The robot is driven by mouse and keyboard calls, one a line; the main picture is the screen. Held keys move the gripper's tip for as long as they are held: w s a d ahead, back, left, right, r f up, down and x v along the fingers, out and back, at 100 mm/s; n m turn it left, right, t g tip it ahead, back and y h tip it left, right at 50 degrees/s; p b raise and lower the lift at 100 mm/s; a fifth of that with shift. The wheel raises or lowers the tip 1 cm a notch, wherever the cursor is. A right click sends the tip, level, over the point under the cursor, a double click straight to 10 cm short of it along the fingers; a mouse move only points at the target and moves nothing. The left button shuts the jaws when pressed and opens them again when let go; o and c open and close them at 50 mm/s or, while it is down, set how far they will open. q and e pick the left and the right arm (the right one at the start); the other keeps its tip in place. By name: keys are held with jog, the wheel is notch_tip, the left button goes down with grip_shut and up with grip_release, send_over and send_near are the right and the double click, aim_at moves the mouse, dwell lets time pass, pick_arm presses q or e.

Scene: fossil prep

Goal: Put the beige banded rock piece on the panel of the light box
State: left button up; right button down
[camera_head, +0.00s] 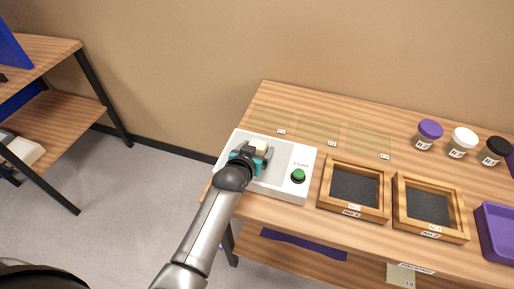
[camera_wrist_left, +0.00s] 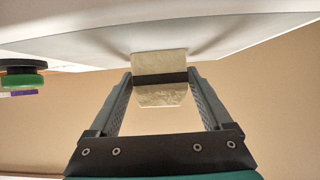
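The beige banded rock piece (camera_head: 259,146) sits at the panel of the white light box (camera_head: 286,190). In the left wrist view the rock piece (camera_wrist_left: 160,64) shows pale faces and a dark band, and its far end meets the box's pale surface. My left gripper (camera_head: 256,153) is over the box, and its fingertips (camera_wrist_left: 160,78) stand on either side of the rock. The fingers look spread, with narrow gaps beside the rock. The panel (camera_head: 283,154) is partly hidden by the gripper. My right gripper is not in view.
A green button (camera_head: 298,175) is on the box's right side. Two wooden trays (camera_head: 324,186) (camera_head: 399,205) stand to the right, with a purple bin (camera_head: 484,232) beyond. Several jars (camera_head: 430,130) stand at the back right. Flat translucent sheets (camera_head: 318,131) lie behind the box.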

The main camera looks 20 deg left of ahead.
pick_arm(q)
jog(key=shift+o, duration=0.9)
jog(key=shift+s+r, duration=0.2)
jog(key=shift+r, duration=0.1)
jog(key=p+v, duration=0.3)
jog(key=v, duration=0.8)
jog(key=shift+s, duration=0.25)
jog(key=shift+r, duration=0.1)
dwell(1.0)
